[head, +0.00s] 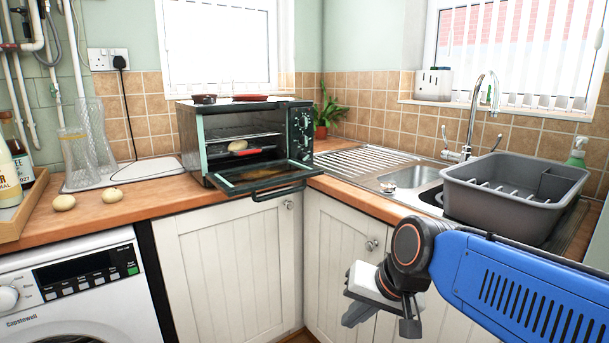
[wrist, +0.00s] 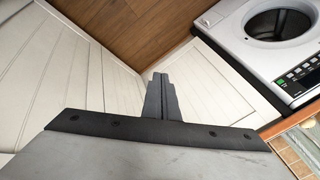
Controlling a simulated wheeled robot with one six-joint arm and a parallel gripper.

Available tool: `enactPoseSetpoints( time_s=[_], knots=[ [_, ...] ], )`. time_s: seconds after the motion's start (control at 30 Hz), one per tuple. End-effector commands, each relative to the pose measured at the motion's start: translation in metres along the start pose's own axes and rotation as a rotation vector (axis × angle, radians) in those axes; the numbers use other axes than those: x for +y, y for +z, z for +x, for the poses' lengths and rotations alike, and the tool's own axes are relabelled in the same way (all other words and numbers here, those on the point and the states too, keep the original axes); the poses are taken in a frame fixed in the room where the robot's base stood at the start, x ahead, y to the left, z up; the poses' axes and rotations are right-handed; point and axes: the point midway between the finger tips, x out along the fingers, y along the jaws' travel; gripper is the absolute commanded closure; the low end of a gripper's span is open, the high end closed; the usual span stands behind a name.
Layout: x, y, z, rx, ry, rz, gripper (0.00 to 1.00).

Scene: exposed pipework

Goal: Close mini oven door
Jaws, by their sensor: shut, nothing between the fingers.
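The mini oven (head: 190,135) stands on the wooden counter in the corner in the head view. Its door (head: 262,177) is open, folded down and jutting out past the counter's front edge, with a dark handle (head: 279,192) along its outer edge. A rack inside holds a small food item (head: 237,146). My gripper (head: 381,322) is in front of the white cabinets, lower than the oven door and to its right, apart from it. In the wrist view my gripper's fingers (wrist: 159,97) are together and empty. The oven does not show in the wrist view.
A grey dish rack (head: 513,193) sits by the sink (head: 405,178) at right. A washing machine (head: 75,286) is at lower left. Two small dishes (head: 250,97) sit on the oven's top.

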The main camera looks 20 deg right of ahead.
Motion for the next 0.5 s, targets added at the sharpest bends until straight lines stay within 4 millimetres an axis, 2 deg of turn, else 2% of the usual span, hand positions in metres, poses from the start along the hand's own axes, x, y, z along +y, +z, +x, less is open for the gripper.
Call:
enactPoseSetpoints(
  time_s=[0.2,0.37,0.5],
  knots=[
    [-0.052,-0.057,0.002,-0.022,-0.206,0.566,1.00],
    [-0.080,-0.110,-0.002,-0.057,-0.357,0.983,1.00],
    [-0.092,-0.165,-0.008,-0.102,-0.494,1.349,1.00]
  ],
)
